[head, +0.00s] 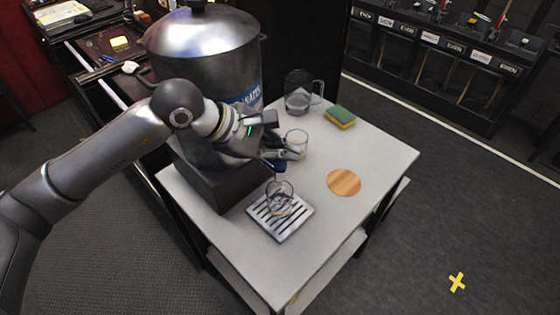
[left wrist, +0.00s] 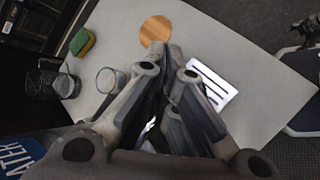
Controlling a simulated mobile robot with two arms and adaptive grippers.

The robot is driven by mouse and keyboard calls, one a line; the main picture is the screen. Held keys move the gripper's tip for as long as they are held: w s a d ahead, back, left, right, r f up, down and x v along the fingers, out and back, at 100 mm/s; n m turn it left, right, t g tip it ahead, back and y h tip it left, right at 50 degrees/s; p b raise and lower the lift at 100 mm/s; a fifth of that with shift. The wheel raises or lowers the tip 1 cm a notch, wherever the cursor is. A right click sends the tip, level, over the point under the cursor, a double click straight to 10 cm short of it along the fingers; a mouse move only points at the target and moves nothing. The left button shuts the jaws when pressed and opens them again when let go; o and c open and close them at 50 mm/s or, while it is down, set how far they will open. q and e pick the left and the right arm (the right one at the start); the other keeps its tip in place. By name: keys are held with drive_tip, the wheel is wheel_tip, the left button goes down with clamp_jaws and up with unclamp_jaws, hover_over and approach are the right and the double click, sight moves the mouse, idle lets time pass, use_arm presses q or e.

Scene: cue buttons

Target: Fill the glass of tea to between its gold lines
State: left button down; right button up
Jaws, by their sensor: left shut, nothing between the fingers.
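A clear tea glass (head: 281,200) stands on the slotted metal drip tray (head: 292,225), under the urn's tap; its gold lines and contents are too small to make out. The large metal urn (head: 200,50) stands on a dark base at the table's left. My left gripper (head: 288,155) is shut and empty beside the tap, above and behind the glass. I cannot tell whether it touches the tap. In the left wrist view its fingers (left wrist: 172,65) hide the tap and glass; part of the drip tray (left wrist: 222,88) shows. My right gripper is not in view.
Another glass (head: 297,138) stands just behind my left gripper. A glass pitcher (head: 298,100) and a green-yellow sponge (head: 340,117) are at the back. A round wooden coaster (head: 344,182) lies to the right. The white table (head: 385,155) is clear at its right and front.

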sight(281, 167)
use_arm(q)
drive_tip(key=shift+r+p, duration=0.75)
drive_tip(key=shift+r, duration=1.75)
